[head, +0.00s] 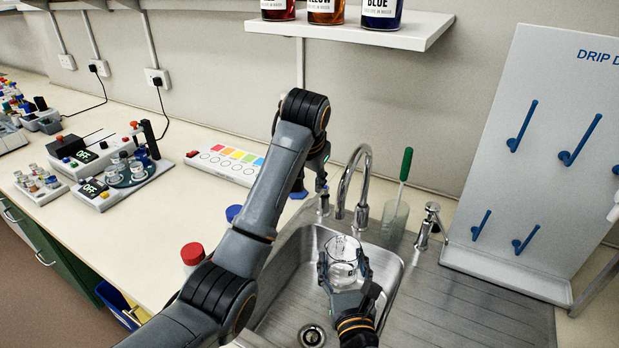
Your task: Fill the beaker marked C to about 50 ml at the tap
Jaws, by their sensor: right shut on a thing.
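A clear glass beaker (342,260) is held over the sink (399,272), its mouth near and below the end of the curved tap spout (361,180). No letter on it is legible, and I cannot make out water in it or a stream from the spout. My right gripper (345,270) is shut on the beaker, a finger on each side. My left gripper (321,184) is at the left tap handle (324,203), left of the spout. Its fingers are small and partly hidden by its arm, so its opening and any contact are unclear.
A second tap handle (431,222) stands right of the spout, with a green-handled brush in a holder (394,222) between. A peg board (535,150) rises at the right. A red-capped bottle (192,254) stands close to my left arm. A bottle shelf (400,38) hangs above.

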